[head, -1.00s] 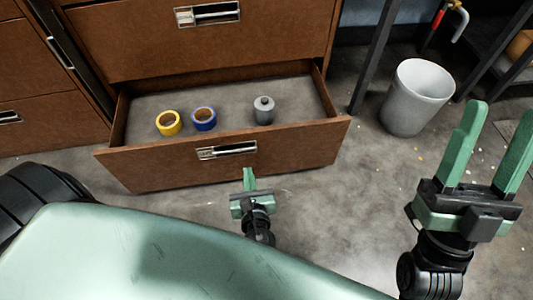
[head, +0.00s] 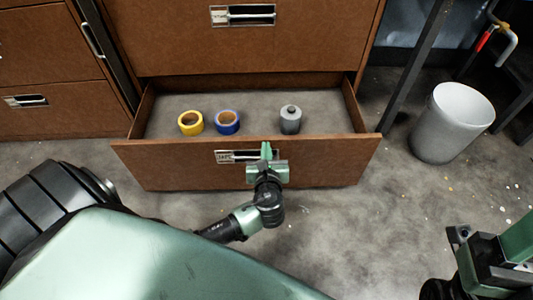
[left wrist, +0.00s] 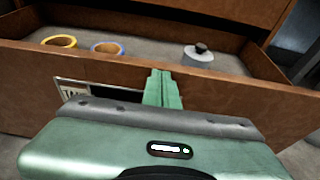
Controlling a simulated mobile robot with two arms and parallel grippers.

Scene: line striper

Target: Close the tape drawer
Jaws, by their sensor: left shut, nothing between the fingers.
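The tape drawer (head: 180,168) is a brown drawer pulled out from the cabinet. A yellow tape roll (head: 191,122), a blue tape roll (head: 227,122) and a grey lidded container (head: 290,119) are in it. My left gripper (head: 266,152) has its fingers together and empty, at the drawer's front beside the right part of its metal handle (head: 232,157). In the left wrist view the shut fingers (left wrist: 162,90) reach the front panel (left wrist: 215,92); I cannot tell whether they touch it. My right gripper (head: 517,240) is at the lower right, partly cut off.
A closed drawer (head: 170,45) with its own handle is above the open one. A grey bin (head: 450,122) stands on the floor to the right, beyond a dark metal leg (head: 415,65). The concrete floor (head: 350,230) in front of the drawer is mostly clear.

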